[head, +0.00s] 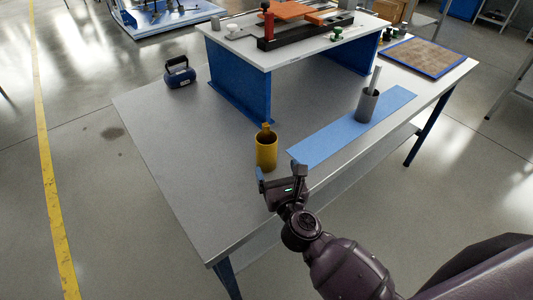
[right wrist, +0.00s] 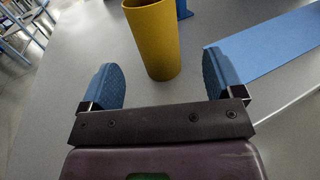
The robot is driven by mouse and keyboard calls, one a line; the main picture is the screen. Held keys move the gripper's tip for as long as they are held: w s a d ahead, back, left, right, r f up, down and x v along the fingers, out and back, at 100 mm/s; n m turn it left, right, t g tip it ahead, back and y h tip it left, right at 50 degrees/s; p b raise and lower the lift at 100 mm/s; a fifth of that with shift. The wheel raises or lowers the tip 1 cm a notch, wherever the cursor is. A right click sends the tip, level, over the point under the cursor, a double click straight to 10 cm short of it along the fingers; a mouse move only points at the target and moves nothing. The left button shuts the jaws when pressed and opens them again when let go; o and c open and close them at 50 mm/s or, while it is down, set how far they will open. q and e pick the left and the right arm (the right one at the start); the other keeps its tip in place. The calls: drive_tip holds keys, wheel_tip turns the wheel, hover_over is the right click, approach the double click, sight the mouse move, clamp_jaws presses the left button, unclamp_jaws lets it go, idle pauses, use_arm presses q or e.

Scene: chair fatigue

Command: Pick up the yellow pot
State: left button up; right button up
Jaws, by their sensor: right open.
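The yellow pot (head: 266,153) stands upright on the grey table, left of the near end of the blue mat. Something yellowish sticks up at its rim; I cannot tell what it is. The pot also shows in the right wrist view (right wrist: 155,42), beyond and between my fingers. My right gripper (head: 280,172) is just on the near side of the pot. Its two blue-padded fingers (right wrist: 163,82) are spread apart with nothing between them. My left gripper is not seen.
The grey table (head: 200,150) has free room left of the pot. A blue mat (head: 320,143) carries a grey cup (head: 367,106) with a stick in it. A raised white shelf on blue legs (head: 242,85) stands behind. A blue-black handled object (head: 180,77) sits at the left.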

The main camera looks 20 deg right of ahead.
sight(269, 155)
drive_tip(key=shift+w, duration=1.6)
drive_tip(key=shift+w+a+r, duration=0.1)
drive_tip(key=shift+w, duration=2.45)
drive_tip(key=c, duration=1.1)
